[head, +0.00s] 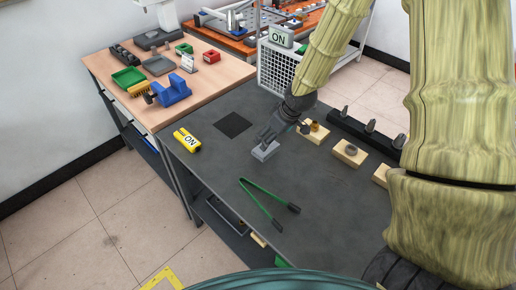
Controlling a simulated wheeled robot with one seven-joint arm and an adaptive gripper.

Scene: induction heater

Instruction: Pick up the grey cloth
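A flat dark grey square (233,124), which may be the grey cloth, lies on the dark table. My gripper (265,147) points down over the table, just right of and nearer than this square, apart from it. A small light grey piece (264,153) shows at its fingertips. I cannot tell whether this piece is part of the gripper or a separate thing, nor whether the fingers are open or shut on it.
Wooden blocks with metal parts (349,152) stand at right. The wooden table (205,93) behind holds a blue vise (173,92) and a green tray (128,78).

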